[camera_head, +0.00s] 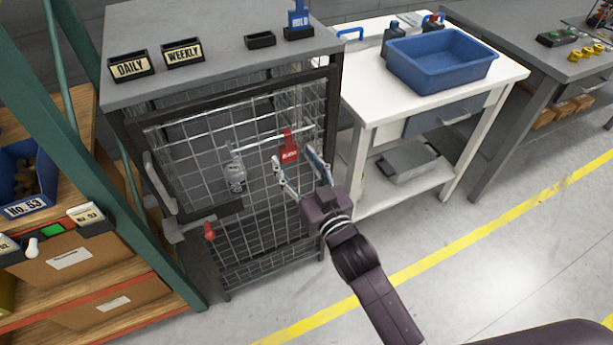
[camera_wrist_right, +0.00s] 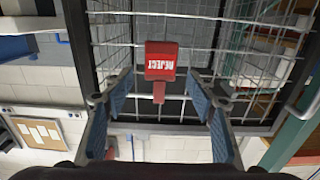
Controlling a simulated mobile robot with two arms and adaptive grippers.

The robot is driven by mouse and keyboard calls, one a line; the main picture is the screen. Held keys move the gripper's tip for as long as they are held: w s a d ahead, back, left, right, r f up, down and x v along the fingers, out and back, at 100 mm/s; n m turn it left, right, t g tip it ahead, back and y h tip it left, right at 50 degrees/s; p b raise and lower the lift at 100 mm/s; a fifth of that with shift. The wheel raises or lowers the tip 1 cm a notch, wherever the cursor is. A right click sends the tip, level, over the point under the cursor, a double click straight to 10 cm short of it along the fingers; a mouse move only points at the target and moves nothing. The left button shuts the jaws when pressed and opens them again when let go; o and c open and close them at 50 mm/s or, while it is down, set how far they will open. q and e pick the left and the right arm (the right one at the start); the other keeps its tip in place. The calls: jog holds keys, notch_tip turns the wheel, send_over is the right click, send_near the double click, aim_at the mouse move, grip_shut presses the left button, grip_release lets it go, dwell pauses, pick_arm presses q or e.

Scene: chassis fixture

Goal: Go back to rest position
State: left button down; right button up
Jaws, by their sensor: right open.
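My right gripper (camera_head: 302,172) is open in front of the wire cage (camera_head: 250,225). A red REJECT tag (camera_head: 288,147) hangs at the cage front, between the open fingers as seen from the head. In the right wrist view the red tag (camera_wrist_right: 161,62) appears upside down ahead of the two blue-padded fingers (camera_wrist_right: 160,108), with clear space on both sides. I cannot tell how far the fingertips are from it. My left gripper is not in view.
A grey-topped cage cabinet (camera_head: 215,40) carries DAILY (camera_head: 131,66) and WEEKLY (camera_head: 183,52) holders. A white table (camera_head: 375,103) with a blue bin (camera_head: 440,75) stands right. A green-framed shelf (camera_head: 110,170) stands left.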

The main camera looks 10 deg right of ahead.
jog(key=v, duration=0.7)
jog(key=s+d+f+g+h, duration=0.1)
jog(key=s+d+f+g, duration=0.2)
jog(key=f, duration=1)
jog(key=s+d+f+g+h, duration=0.15)
jog(key=s+f, duration=0.25)
jog(key=f, duration=0.9)
jog(key=s+d+f+g+h, duration=0.15)
jog(key=s+f+g, duration=0.25)
jog(key=f, duration=0.9)
jog(key=s+d+f+g, duration=0.2)
jog(key=s+f, duration=0.4)
jog(key=s, duration=0.4)
jog(key=s+d+f+g+h, duration=0.1)
jog(key=s+d+f+g, duration=0.2)
jog(key=s, duration=0.8)
jog(key=s+d+f+m+g, duration=0.1)
jog(key=s+d+f+g, duration=0.1)
jog(key=s+d+f, duration=0.4)
jog(key=s+f, duration=0.4)
jog(key=shift+s+f+g+h, duration=0.15)
jog(key=shift+s+g+h, duration=0.15)
jog(key=shift+s+g, duration=0.1)
